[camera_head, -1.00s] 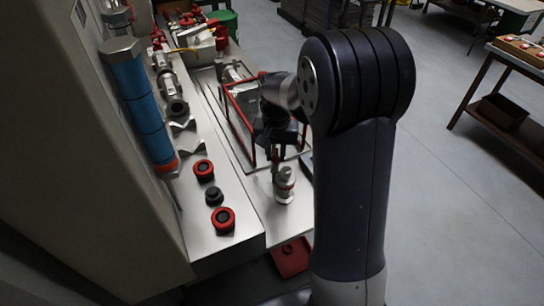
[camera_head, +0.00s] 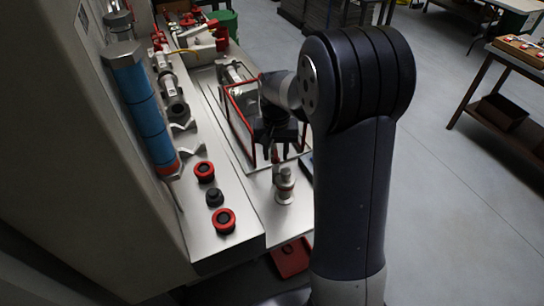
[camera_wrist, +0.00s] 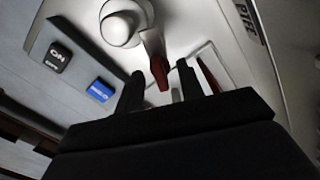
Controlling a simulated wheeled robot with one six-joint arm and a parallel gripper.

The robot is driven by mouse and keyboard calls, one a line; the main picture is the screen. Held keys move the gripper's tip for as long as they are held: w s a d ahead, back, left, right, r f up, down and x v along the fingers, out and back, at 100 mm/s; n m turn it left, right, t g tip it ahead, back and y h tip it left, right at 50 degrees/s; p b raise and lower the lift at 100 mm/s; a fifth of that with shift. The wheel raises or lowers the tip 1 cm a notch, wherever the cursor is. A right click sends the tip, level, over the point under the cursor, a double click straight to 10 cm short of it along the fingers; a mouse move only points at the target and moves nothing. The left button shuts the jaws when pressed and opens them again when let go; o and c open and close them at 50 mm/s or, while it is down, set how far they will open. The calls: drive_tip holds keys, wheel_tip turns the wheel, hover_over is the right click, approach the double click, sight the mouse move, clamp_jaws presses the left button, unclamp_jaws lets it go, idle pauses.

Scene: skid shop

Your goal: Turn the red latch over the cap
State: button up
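In the wrist view, a red latch tip (camera_wrist: 158,72) on a pale metal arm shows between and just beyond the two dark fingers of my gripper (camera_wrist: 162,84). The fingers are apart, with a gap on both sides of the red tip. A pale round cap-like part (camera_wrist: 121,23) is above the latch, near the top edge. In the head view, my gripper (camera_head: 275,148) hangs above the silver fitting (camera_head: 284,187) at the bench's front. The latch is too small to make out there.
A red-framed clear guard (camera_head: 237,122) stands on the bench close behind my gripper. Red-ringed caps (camera_head: 224,220) and a blue cylinder (camera_head: 143,105) are at left. A red tray (camera_head: 292,258) is below the bench edge. Black (camera_wrist: 58,57) and blue (camera_wrist: 100,89) labelled blocks show at left.

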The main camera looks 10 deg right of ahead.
sight(276, 154)
drive_tip(key=shift+r+p, duration=2.35)
drive_tip(key=shift+r, duration=1)
drive_tip(key=shift+f, duration=0.15)
wheel_tip(276, 154, down, 7)
drive_tip(key=b, duration=0.6)
drive_tip(key=shift+f, duration=0.2)
